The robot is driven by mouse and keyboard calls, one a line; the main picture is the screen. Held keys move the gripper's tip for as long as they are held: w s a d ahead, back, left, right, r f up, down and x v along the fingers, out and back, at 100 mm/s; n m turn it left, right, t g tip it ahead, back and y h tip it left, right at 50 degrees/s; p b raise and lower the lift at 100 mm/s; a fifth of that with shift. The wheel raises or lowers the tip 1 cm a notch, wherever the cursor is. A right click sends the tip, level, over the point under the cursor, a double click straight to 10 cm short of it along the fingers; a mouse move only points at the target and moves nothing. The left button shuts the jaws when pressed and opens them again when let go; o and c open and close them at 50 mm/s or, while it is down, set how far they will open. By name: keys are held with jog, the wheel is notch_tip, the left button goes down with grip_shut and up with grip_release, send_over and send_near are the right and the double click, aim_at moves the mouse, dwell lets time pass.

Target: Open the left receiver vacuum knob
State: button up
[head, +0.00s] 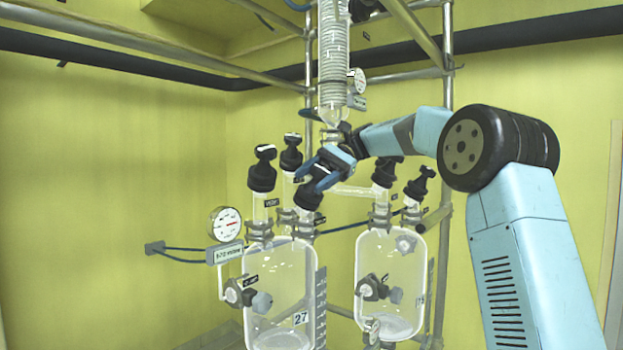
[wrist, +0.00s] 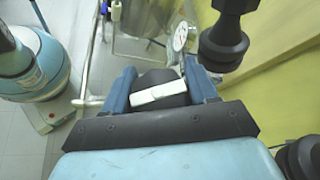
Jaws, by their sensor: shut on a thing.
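The left glass receiver (head: 280,285), marked 27, stands in the metal frame with several black knobs on its top necks. My gripper (head: 309,180) reaches in from the right, with its blue fingers on the front-right black knob (head: 308,197) of this receiver. In the wrist view my gripper (wrist: 158,82) has one blue finger on each side of this black knob (wrist: 160,80), which has a white bar across its top (wrist: 158,95). The fingers are shut on it. I cannot read a label for this knob.
Two other black knobs, one at the left (head: 262,172) and one behind (head: 290,156), stand close by. The right receiver (head: 390,275) has its own knobs. A glass coil column (head: 333,60) hangs above. A pressure gauge (head: 225,223) is at the left.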

jog(key=shift+d+n+g+h, duration=0.2)
jog(key=shift+n+g+h, duration=0.1)
jog(key=shift+n+h, duration=0.6)
jog(key=shift+f+n+h, duration=0.25)
jog(key=shift+n+h, duration=0.65)
jog(key=shift+h, duration=0.1)
jog(key=o, duration=1)
jog(key=shift+c, duration=0.2)
